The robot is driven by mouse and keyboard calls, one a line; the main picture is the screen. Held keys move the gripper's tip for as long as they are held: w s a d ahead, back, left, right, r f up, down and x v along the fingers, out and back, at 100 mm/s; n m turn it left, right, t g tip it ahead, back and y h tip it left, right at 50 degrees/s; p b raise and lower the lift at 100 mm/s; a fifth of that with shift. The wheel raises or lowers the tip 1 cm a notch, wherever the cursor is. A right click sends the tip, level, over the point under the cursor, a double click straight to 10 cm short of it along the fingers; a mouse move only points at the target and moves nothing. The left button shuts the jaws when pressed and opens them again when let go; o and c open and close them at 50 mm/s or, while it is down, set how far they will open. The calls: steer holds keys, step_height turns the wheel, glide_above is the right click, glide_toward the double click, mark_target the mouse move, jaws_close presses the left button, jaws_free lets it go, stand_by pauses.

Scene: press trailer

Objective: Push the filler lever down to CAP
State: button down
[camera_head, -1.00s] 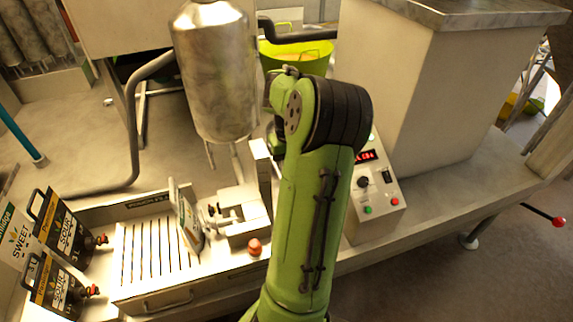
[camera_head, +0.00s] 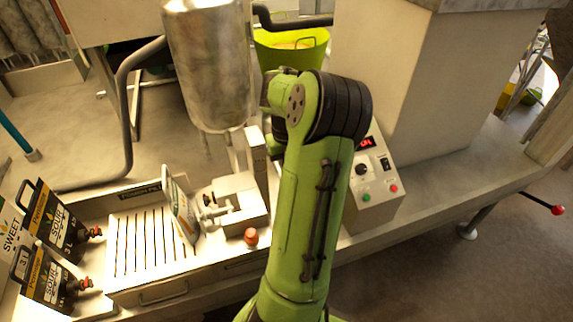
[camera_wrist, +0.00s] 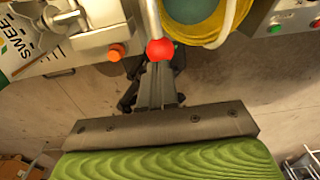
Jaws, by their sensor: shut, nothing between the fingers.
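A red ball knob (camera_wrist: 160,49) on a pale rod (camera_wrist: 151,18) shows in the wrist view, which looks like the filler lever's end. My gripper (camera_wrist: 158,72) is shut and empty, its fingertips right below the knob in the picture. I cannot tell whether they touch it. In the head view my arm hides the gripper and this knob. The filler (camera_head: 235,200) stands left of my arm, with a pouch (camera_head: 181,211) at its clamp and an orange-red button (camera_head: 251,236) in front. No CAP mark is readable.
A steel tank (camera_head: 208,70) hangs above the filler. A control box (camera_head: 372,185) with a red display stands right of my arm. Another red-knobbed lever (camera_head: 557,210) sticks out at far right. Pouch boxes (camera_head: 57,222) stand at left. Floor is open at lower right.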

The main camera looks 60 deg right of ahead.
steer(key=shift+f+b, duration=1.8)
steer(key=shift+f, duration=1.25)
steer(key=shift+w+d+f+b, duration=0.1)
steer(key=shift+w+f+b, duration=0.05)
steer(key=shift+f+b, duration=0.45)
steer(key=shift+w+d+f+b, duration=0.1)
steer(key=shift+d+f+b, duration=0.05)
steer(key=shift+f+b, duration=0.4)
steer(key=shift+w+d+f+b, duration=0.15)
steer(key=shift+f+b, duration=0.3)
steer(key=shift+f, duration=0.3)
steer(key=shift+r, duration=0.1)
step_height(320, 180, up, 10)
steer(key=p, duration=0.6)
steer(key=shift+r+p, duration=0.1)
steer(key=shift+p, duration=0.3)
